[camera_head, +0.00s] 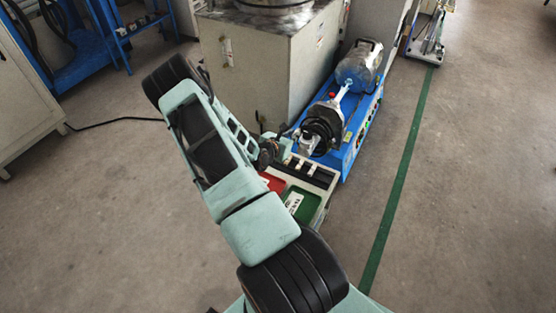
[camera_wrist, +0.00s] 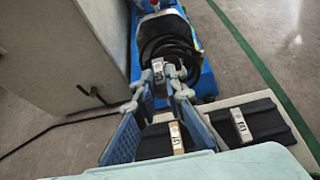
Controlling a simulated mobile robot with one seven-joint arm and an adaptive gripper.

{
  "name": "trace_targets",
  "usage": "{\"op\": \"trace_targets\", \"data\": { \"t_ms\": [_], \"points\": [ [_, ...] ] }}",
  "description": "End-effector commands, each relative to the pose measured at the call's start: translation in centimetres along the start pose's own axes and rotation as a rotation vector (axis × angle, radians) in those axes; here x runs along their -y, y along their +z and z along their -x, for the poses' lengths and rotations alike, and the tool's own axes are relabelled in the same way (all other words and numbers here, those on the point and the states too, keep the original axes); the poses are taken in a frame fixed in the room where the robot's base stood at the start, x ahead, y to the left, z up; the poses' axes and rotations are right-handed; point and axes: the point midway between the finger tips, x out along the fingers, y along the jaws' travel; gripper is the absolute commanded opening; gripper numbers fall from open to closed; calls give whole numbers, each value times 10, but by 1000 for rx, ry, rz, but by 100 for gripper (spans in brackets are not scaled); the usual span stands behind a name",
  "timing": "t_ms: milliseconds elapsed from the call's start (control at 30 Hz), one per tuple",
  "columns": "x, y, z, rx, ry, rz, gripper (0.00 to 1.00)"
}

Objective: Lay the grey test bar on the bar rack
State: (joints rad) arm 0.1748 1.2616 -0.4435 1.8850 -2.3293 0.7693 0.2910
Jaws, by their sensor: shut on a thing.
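In the wrist view, my gripper (camera_wrist: 160,84) is shut on a small grey bar (camera_wrist: 158,68), which shows a pale label between the fingertips. The bar is held beyond the rack's far edge in this picture. The bar rack has black pads (camera_wrist: 266,112) and holds two bars: a tan one (camera_wrist: 177,138), partly hidden by a finger, and a light grey one (camera_wrist: 241,125). In the head view, the rack (camera_head: 322,176) stands in front of the blue machine. My arm hides most of the gripper there, and the held bar cannot be made out clearly.
A blue machine (camera_head: 352,150) with a black ring-shaped part stands just behind the rack. A large grey cabinet (camera_head: 250,65) is behind to the left. A red tray (camera_head: 273,183) and a green tray (camera_head: 305,212) lie in front of the rack. Floor on the right is clear.

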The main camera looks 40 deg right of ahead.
Motion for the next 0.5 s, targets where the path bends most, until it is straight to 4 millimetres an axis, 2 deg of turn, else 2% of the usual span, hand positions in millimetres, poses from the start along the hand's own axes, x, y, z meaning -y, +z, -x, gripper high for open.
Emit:
{"op": "trace_targets", "data": {
  "t_ms": [67,200,300,500],
  "points": [
    [-18,-18,8,1,5,3,0],
    [-32,-45,10,0,1,3,0],
    [-39,-56,11,0,1,1,0],
    [-44,-66,12,0,0,1,0]
  ]
}}
